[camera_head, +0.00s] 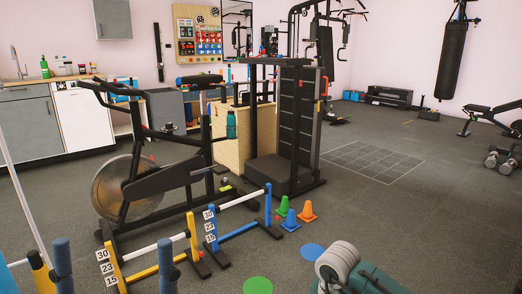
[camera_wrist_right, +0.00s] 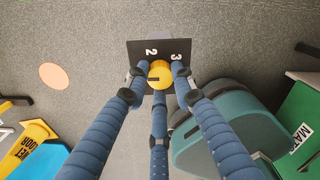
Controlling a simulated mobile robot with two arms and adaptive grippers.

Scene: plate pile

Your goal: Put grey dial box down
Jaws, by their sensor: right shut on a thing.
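In the right wrist view, the dial box (camera_wrist_right: 147,50) is a dark, flat-faced box with a white 2 and 3 on it and a yellow knob (camera_wrist_right: 160,75) in its middle. My right gripper (camera_wrist_right: 158,80) has its blue fingers shut around the knob. Grey floor shows around the box, but I cannot tell whether its underside touches anything. The head view shows neither the dial box nor my right gripper. At that view's lower left, two blue fingers of my left gripper (camera_head: 115,246) stand wide apart with nothing held between them.
A teal rounded object (camera_wrist_right: 235,140) and a green box marked MAT (camera_wrist_right: 300,135) lie right of the box. Floor (camera_head: 430,225) further right is clear.

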